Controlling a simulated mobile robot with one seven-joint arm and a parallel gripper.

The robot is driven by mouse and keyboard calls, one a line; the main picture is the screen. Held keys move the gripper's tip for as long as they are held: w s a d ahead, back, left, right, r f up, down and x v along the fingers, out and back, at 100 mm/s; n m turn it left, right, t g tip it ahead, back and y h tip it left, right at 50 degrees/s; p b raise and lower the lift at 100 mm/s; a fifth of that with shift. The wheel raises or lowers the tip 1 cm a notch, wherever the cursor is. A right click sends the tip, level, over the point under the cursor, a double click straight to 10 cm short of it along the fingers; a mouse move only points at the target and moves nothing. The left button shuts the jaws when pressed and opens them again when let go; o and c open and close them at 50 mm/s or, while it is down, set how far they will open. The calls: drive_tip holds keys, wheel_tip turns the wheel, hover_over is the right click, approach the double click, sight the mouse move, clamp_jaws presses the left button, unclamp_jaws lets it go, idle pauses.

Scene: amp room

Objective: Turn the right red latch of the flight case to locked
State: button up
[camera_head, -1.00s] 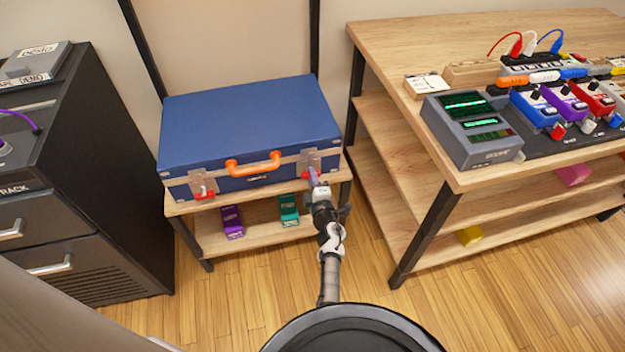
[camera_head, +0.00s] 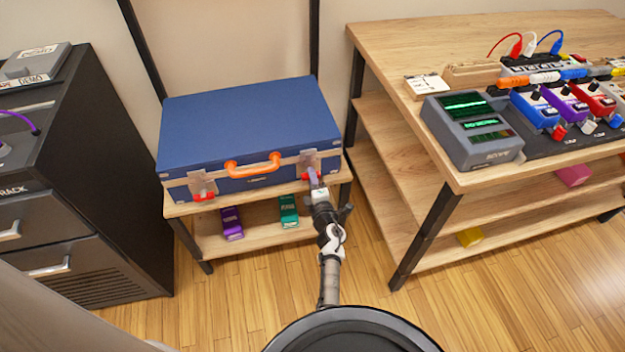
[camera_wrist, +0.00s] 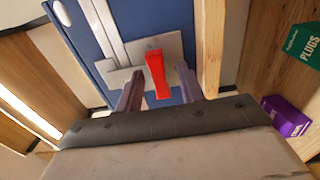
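The blue flight case (camera_head: 245,120) lies shut on a low wooden shelf, with an orange handle (camera_head: 253,165) on its front. Its right red latch (camera_head: 305,176) is partly hidden by my gripper (camera_head: 314,180) in the head view. In the wrist view the red latch (camera_wrist: 157,74) is a narrow bar on a metal plate (camera_wrist: 172,52). My gripper's two purple fingers (camera_wrist: 159,88) stand apart on either side of it. The gap shows on both sides, so it is not clamped. The left red latch (camera_head: 204,196) is on the case's front left.
Purple (camera_head: 232,222) and green (camera_head: 289,211) pedals sit on the lower shelf below the case. A black cabinet (camera_head: 95,210) stands left. A wooden table (camera_head: 470,180) with a scope (camera_head: 472,130) and pedals stands right. Floor in front is clear.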

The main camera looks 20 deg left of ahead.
drive_tip(key=shift+s, duration=0.1)
drive_tip(key=p+v, duration=0.1)
drive_tip(key=v, duration=1.2)
drive_tip(key=shift+s+d, duration=0.25)
